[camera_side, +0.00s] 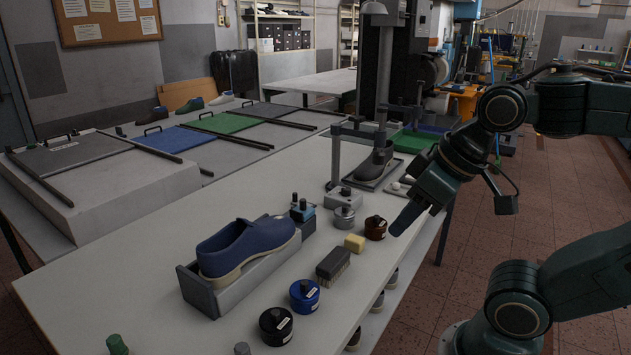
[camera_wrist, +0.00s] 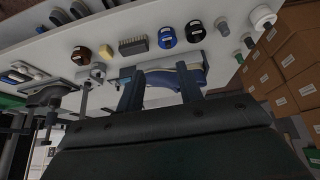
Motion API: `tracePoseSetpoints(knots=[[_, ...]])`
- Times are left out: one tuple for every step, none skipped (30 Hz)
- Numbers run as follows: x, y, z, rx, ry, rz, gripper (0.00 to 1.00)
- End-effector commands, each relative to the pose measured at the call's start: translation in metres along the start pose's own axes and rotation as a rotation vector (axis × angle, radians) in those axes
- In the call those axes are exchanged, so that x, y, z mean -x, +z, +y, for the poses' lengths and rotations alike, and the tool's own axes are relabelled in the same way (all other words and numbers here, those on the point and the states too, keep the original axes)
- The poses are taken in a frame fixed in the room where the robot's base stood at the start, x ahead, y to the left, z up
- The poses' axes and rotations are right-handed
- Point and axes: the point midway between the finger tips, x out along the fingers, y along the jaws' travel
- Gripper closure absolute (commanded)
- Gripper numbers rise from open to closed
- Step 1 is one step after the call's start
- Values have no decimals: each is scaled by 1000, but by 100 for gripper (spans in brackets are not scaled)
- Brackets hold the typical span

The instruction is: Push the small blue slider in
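A small blue block with dark knobs on top (camera_side: 303,212), which looks like the slider, stands on the white table at the far end of a grey holder (camera_side: 237,286). I cannot clearly make out the blue block in the wrist view.
A brown tin (camera_side: 375,228), a yellow block (camera_side: 355,243), a brush (camera_side: 333,264), a blue tin (camera_side: 305,296) and a black tin (camera_side: 276,326) line the near table edge. A grey stand with a dark shoe (camera_side: 375,162) is farther back. Coloured panels with handles (camera_side: 165,138) lie left.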

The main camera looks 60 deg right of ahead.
Motion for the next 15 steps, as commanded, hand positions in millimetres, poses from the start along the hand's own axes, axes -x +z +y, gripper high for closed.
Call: tracePoseSetpoints(knots=[[0, 0, 0, 0, 0, 0, 64], [0, 0, 0, 0, 0, 0, 70], [0, 0, 0, 0, 0, 0, 74], [0, -1, 0, 0, 0, 0, 74], [0, -1, 0, -1, 1, -1, 74], [1, -3, 0, -2, 1, -2, 74], [1, -4, 1, -3, 2, -3, 74], [2, -6, 1, -5, 3, -5, 74], [2, -9, 2, -8, 4, -10, 74], [2, -12, 2, -10, 5, -14, 74], [3, -16, 3, -13, 6, -17, 74], [4, -21, 4, -17, 9, -25, 74], [5, -26, 4, -21, 10, -29, 74], [5, -31, 6, -25, 12, -35, 74], [6, -38, 7, -32, 15, -43, 74]])
